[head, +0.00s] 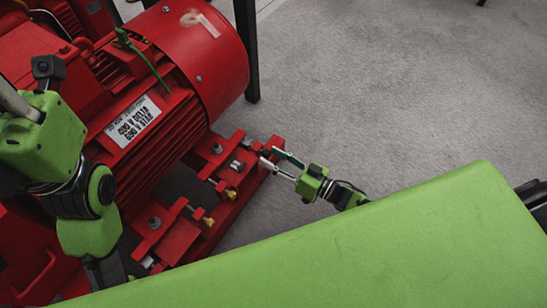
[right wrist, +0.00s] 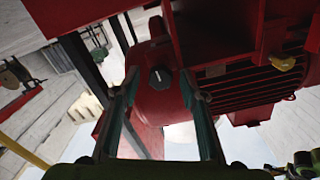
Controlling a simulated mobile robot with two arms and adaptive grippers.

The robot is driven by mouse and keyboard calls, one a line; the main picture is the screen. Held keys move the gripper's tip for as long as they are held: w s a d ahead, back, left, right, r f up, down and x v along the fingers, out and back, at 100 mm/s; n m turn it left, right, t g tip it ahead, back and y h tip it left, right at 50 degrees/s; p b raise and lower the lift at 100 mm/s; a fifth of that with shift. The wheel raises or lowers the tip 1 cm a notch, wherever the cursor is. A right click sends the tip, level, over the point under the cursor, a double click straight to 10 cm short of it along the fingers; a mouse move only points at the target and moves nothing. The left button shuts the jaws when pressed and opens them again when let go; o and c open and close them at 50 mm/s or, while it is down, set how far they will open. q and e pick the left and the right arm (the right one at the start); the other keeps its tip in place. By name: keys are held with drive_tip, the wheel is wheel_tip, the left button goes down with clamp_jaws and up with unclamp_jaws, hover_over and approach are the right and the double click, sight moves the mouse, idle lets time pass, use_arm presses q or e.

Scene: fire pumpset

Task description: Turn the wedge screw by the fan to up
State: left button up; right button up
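A dark round screw head (right wrist: 160,77) with a small pale mark sits on the red pumpset, framed between the two fingers of my right gripper (right wrist: 160,112) in the right wrist view. It seems to be the wedge screw by the fan. In the head view my right gripper (head: 269,157) is at the outer end of the red motor mount, its fingers spread on either side of a small dark end. I cannot tell whether they touch it. The round red fan cover (head: 215,55) is just above. My left arm shows at the left, its gripper out of sight.
The red motor (head: 155,125) with its ribs and white label fills the left. Brass-coloured screws (head: 231,194) and grey bolts sit along the red mount (head: 218,222). A black post (head: 247,50) stands behind the fan cover. Grey floor (head: 400,100) at the right is clear.

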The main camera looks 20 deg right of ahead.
drive_tip(key=v, duration=1.2)
idle(0.5)
